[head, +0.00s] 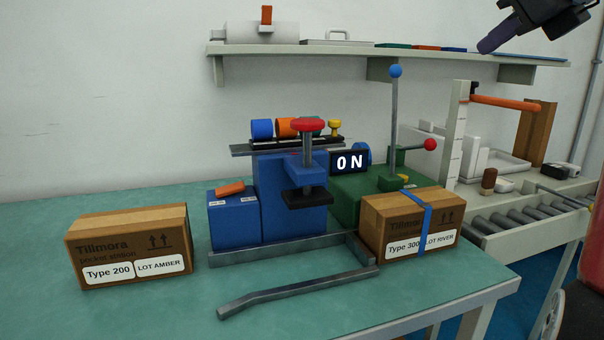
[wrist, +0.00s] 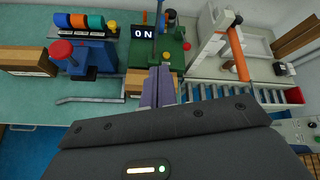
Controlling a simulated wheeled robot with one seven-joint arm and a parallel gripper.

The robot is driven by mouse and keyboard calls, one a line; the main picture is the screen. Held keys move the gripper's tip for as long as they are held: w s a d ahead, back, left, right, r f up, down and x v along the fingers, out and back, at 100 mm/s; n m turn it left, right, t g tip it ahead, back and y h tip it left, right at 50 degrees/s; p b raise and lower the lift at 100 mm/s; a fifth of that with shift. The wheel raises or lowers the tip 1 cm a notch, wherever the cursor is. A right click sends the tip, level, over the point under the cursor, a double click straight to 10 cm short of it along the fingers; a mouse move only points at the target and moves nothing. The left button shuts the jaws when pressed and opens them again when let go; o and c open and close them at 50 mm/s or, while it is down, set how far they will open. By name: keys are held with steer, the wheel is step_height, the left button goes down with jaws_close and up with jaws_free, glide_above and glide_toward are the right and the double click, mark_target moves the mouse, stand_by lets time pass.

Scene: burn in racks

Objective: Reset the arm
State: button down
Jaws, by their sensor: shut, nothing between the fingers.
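My gripper (head: 487,45) is raised at the top right of the head view, in front of the wall shelf's right end and clear of the table. In the wrist view its two purple fingers (wrist: 160,87) are together with nothing between them, pointing toward the green machine. The green machine (head: 345,207) has a tall upright lever with a blue ball (head: 396,71), a red knob (head: 430,145) and a display (head: 349,162) reading "ON". The wrist view shows the display (wrist: 143,33) too.
A Type 200 box (head: 130,245) is at left and a strapped Type 300 box (head: 382,240) at right on the teal table (head: 60,310). A blue press (head: 290,200) stands between them, a grey bar (head: 295,292) in front. A roller conveyor (head: 525,222) is at right.

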steer(key=s+a+f+n+g+h, duration=0.1)
steer(key=s+a+f+n+g, duration=0.1)
steer(key=s+f+n, duration=0.3)
steer(key=s+a+f+n+g, duration=0.2)
steer(key=s+a+f+n, duration=0.3)
steer(key=f+n, duration=0.9)
steer(key=s+a+f+n+g+h, duration=0.1)
steer(key=s+a+f+n, duration=0.3)
steer(key=f, duration=2.3)
steer(key=s+n, duration=0.2)
steer(key=n, duration=0.4)
steer(key=shift+s+g+h, duration=0.3)
steer(key=shift+s+g, duration=0.05)
steer(key=shift+g, duration=0.05)
